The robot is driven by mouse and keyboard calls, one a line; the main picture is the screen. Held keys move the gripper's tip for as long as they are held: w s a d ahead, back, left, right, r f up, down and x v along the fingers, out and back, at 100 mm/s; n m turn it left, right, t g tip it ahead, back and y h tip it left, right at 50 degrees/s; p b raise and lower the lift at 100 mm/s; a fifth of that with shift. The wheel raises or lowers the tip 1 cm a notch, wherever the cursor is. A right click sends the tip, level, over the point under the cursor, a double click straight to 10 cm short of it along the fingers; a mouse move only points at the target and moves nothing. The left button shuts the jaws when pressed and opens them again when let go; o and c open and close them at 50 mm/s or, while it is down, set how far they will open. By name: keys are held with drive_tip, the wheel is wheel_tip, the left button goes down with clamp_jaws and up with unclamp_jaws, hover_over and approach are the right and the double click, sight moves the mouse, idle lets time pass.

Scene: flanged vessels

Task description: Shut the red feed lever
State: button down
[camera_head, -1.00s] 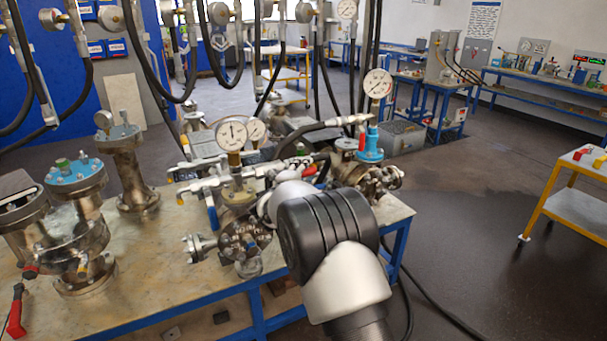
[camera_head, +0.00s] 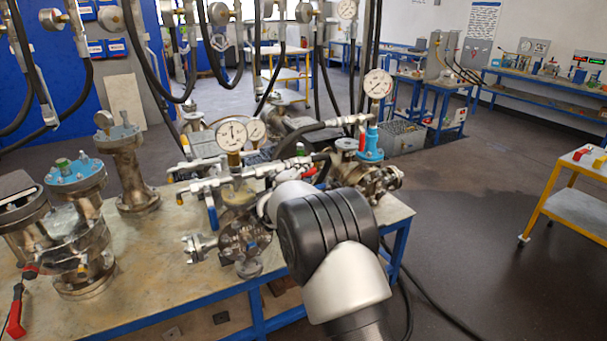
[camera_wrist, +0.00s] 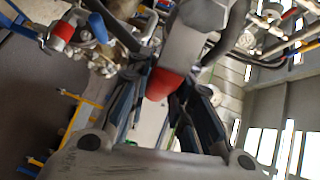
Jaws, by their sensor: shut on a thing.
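In the wrist view, a red grip (camera_wrist: 162,84), which I take to be the red feed lever, sits between the fingers of my gripper (camera_wrist: 162,92). The fingers are shut on it from both sides. Its far end is hidden behind a grey metal part. In the head view, a small red piece (camera_head: 322,174) shows just behind my arm, among the pipe fittings on the bench. My arm hides my gripper there, so I cannot tell how the lever is angled.
Pressure gauges (camera_head: 232,136) and silver pipework crowd the bench around my arm. A blue-topped valve (camera_head: 370,143) stands behind it. Another red-handled lever (camera_head: 16,312) is at the front left. Black hoses hang above. The floor on the right is open before a yellow cart (camera_head: 562,200).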

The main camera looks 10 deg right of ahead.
drive_tip(key=f+m+g+y+p, duration=0.1)
drive_tip(key=p, duration=0.2)
drive_tip(key=shift+f, duration=0.25)
drive_tip(key=s+a+f+m+g+y+p, duration=0.2)
drive_tip(key=a+f+m+g+y+p, duration=0.3)
drive_tip(key=p, duration=1.5)
drive_tip(key=shift+s+a+f+m+g+y+p, duration=0.35)
drive_tip(key=shift+a+f+m+y, duration=1.05)
drive_tip(key=shift+y, duration=1.5)
drive_tip(key=shift+a+r+n, duration=0.25)
drive_tip(key=shift+a+n, duration=0.05)
drive_tip(key=shift+a, duration=0.05)
drive_tip(key=c, duration=1.5)
unclamp_jaws()
drive_tip(key=shift+o, duration=0.4)
drive_tip(key=shift+s+r, duration=0.1)
drive_tip(key=shift+r, duration=0.05)
